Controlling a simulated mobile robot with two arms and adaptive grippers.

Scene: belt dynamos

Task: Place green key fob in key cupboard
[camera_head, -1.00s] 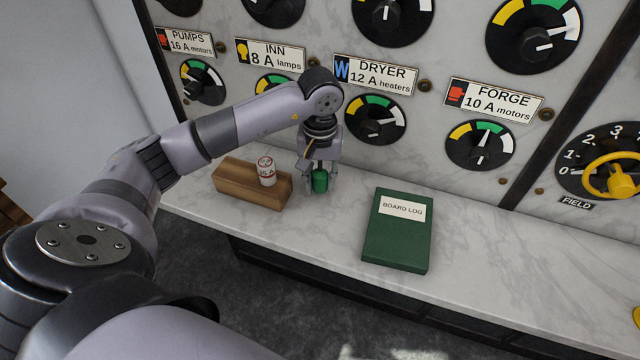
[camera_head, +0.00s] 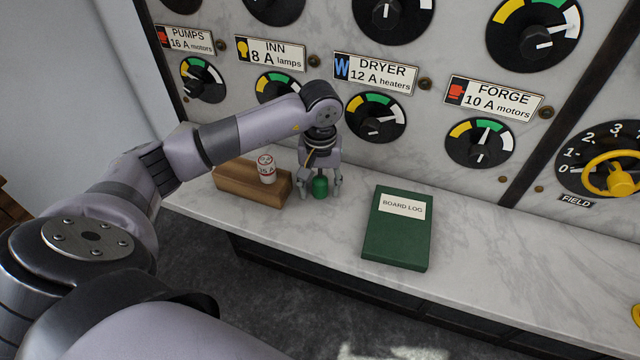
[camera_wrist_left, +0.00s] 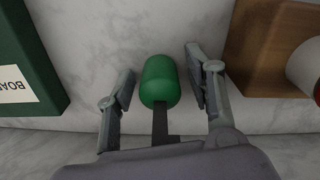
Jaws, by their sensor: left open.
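A small green cylinder with a rounded end (camera_head: 320,187), which may be the green key fob, is at the marble ledge (camera_head: 480,270), right of the wooden block. In the left wrist view the green cylinder (camera_wrist_left: 160,80) has a dark strip at its near end. My left gripper (camera_head: 320,190) points down over it. Its fingers are open, one on each side, with visible gaps in the left wrist view (camera_wrist_left: 160,72). No key cupboard is recognisable in these views. My right gripper is not in view.
A wooden block (camera_head: 235,185) with a white and red fuse-like cylinder (camera_head: 266,170) stands close on the left. A green board log book (camera_head: 397,240) lies to the right. The marble panel with dials (camera_head: 375,118) rises behind.

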